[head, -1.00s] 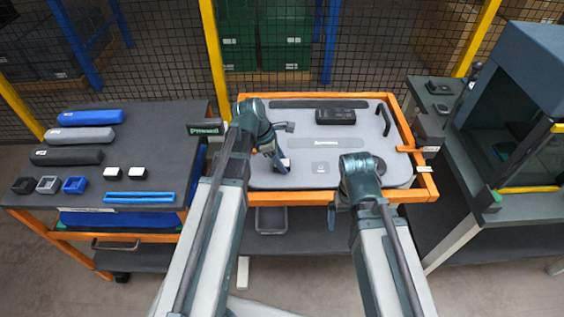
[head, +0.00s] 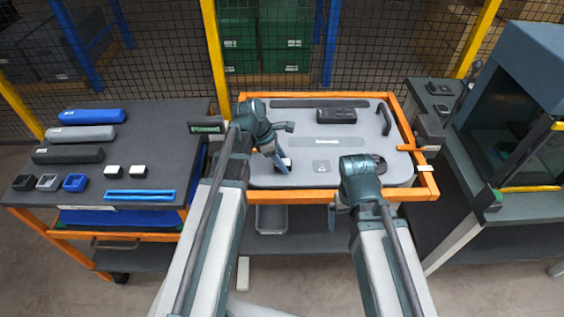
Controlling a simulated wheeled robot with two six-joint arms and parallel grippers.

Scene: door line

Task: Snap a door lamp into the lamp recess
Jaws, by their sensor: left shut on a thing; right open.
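The grey door panel (head: 270,122) lies flat in an orange frame in the middle. A small square recess (head: 321,167) with a dark mark shows near its front edge. My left gripper (head: 283,164) is over the panel's front left part, just left of that recess. It is shut on a door lamp (head: 287,161), of which only a small pale part shows. I cannot tell whether the lamp touches the panel. My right gripper (head: 334,216) is open at the frame's front edge, partly hidden by its wrist. Two more white-topped lamps (head: 112,171) (head: 138,172) stand on the left table.
The left table (head: 150,140) also holds long handles (head: 92,117), small square cups (head: 75,182) and blue strips (head: 139,196). A black switch block (head: 336,116) and a curved black handle (head: 384,119) are on the panel. A machine booth (head: 530,80) stands at the right.

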